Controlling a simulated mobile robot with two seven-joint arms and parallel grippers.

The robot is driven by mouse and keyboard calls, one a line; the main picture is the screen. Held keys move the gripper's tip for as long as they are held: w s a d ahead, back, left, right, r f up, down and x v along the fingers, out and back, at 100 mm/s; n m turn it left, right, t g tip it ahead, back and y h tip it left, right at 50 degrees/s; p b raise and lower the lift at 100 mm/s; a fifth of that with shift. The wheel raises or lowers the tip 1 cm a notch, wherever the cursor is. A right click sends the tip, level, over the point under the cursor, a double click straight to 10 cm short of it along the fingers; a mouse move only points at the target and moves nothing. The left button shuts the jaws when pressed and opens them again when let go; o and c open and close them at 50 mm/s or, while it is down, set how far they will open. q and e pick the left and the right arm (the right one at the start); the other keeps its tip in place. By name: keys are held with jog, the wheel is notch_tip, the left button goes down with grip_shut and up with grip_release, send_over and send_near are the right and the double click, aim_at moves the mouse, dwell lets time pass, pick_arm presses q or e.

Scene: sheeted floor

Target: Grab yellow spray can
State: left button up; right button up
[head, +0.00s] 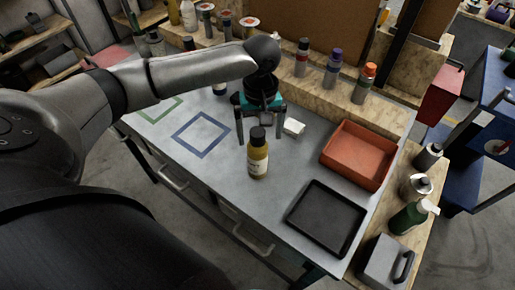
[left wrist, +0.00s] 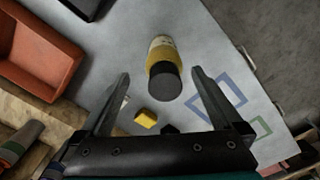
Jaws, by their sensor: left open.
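The yellow spray can (head: 257,163) with a black cap stands upright on the grey table. My left gripper (head: 260,132) is open, pointing down just behind the can in the head view. In the left wrist view the can (left wrist: 161,50) appears beyond and between the open fingers (left wrist: 160,74), its black cap towards the gripper. Nothing is held between the fingers. My right gripper is not in view.
A white object (head: 293,127) lies right of the gripper. A red tray (head: 359,154) and a black tray (head: 326,218) are on the table's right. Blue (head: 201,134) and green outlined squares lie left, with clear table around them. Spray cans (head: 332,70) stand on the back shelf. A small yellow block (left wrist: 146,118) shows in the wrist view.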

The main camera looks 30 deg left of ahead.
aim_at(257, 145)
pick_arm(q)
jog(key=f, duration=0.5)
jog(key=shift+a+b, duration=0.3)
jog(key=shift+c, duration=0.2)
grip_shut()
dwell(0.4)
